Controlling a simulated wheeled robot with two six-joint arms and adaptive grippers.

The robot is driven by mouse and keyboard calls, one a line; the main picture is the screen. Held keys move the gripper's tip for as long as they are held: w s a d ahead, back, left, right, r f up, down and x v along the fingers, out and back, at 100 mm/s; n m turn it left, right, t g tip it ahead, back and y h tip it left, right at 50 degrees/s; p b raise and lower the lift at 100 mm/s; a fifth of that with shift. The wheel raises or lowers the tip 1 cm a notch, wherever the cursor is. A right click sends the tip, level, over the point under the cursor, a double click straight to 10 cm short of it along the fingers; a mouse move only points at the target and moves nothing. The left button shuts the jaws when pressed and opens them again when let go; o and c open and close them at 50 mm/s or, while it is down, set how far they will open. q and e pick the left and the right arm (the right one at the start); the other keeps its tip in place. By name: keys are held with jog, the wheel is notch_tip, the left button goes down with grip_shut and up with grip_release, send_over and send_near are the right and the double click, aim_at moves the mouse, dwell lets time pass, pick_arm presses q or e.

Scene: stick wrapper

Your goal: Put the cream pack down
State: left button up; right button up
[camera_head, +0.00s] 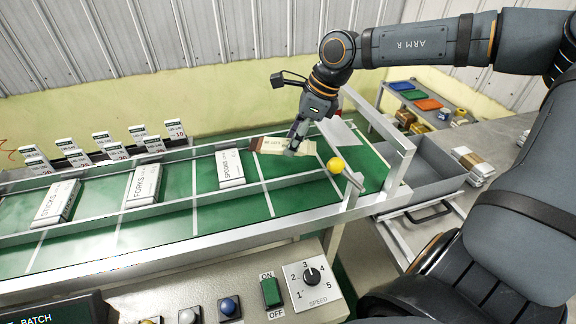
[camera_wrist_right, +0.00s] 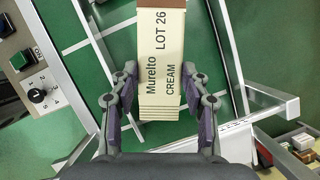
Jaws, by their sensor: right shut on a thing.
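The cream pack (camera_head: 273,146) is a long cream-coloured block with a brown end, at the right part of the green conveyor in the head view. In the right wrist view the pack (camera_wrist_right: 165,30) reads "Murelto LOT 26 CREAM". My right gripper (camera_head: 294,149) is shut on it, pointing down, with one finger on each side of the pack (camera_wrist_right: 161,75). The brown end points left in the head view. I cannot tell whether the pack touches the belt. My left gripper is not in view.
The green belt (camera_head: 110,235) has metal side rails and white cross lines. White packs marked SPOONS (camera_head: 231,167), FORKS (camera_head: 146,184) and STICKS (camera_head: 57,203) lie left of the gripper. A grey bin (camera_head: 425,180) stands at right.

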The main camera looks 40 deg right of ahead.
aim_at(293, 165)
jog(key=shift+f, duration=0.85)
jog(key=shift+r, duration=0.1)
jog(key=shift+f+b, duration=0.4)
notch_tip(293, 165, down, 2)
jog(key=shift+s+a+f+b, duration=0.1)
jog(key=shift+b, duration=0.3)
jog(key=shift+f, duration=0.3)
jog(key=o, duration=0.8)
jog(key=shift+f, duration=0.1)
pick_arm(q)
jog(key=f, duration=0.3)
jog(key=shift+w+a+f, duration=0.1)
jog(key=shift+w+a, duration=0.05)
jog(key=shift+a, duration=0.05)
pick_arm(e)
jog(key=shift+o, duration=0.2)
